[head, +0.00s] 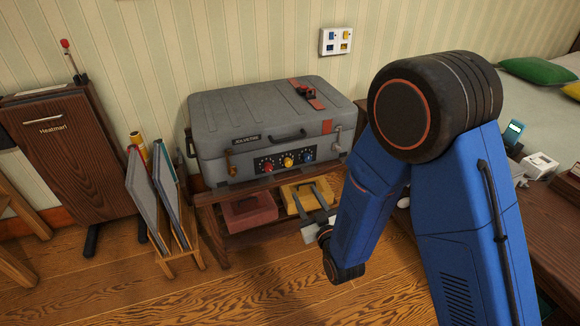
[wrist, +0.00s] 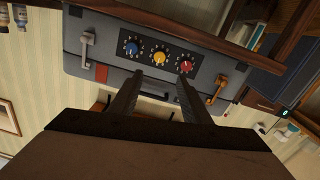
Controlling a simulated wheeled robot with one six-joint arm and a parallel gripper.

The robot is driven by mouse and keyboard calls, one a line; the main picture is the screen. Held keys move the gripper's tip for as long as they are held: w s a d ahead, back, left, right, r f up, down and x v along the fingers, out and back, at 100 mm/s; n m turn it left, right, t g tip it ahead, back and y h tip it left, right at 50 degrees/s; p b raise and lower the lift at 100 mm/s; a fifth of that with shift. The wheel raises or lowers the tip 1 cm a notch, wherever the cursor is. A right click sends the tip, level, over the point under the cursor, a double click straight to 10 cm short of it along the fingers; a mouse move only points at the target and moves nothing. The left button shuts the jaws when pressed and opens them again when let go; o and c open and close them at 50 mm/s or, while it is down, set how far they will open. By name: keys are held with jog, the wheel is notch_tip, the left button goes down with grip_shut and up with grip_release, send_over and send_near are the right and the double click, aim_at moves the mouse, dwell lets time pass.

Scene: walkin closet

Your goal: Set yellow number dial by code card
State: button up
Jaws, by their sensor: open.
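The yellow number dial (head: 289,161) is the middle one of three dials on the black panel of a grey case (head: 255,110). In the wrist view the picture is turned over, and the yellow dial (wrist: 160,58) sits between the blue dial (wrist: 132,48) and the red dial (wrist: 187,66). Its setting is too small to read. My gripper (wrist: 160,80) is open and empty, its fingers apart and lined up with the yellow dial, without visible contact.
The case stands on a low wooden rack; a red box (head: 249,209) and a yellow box (head: 311,195) sit below. A folder stand (head: 160,200) and a dark wooden cabinet (head: 70,150) are at left. A bed (head: 535,100) is at right. Wooden floor lies clear in front.

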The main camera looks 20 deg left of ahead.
aim_at(289, 164)
jog(key=x, duration=1.6)
jog(key=shift+w+a, duration=0.2)
jog(key=shift+w, duration=0.1)
jog(key=c, duration=1)
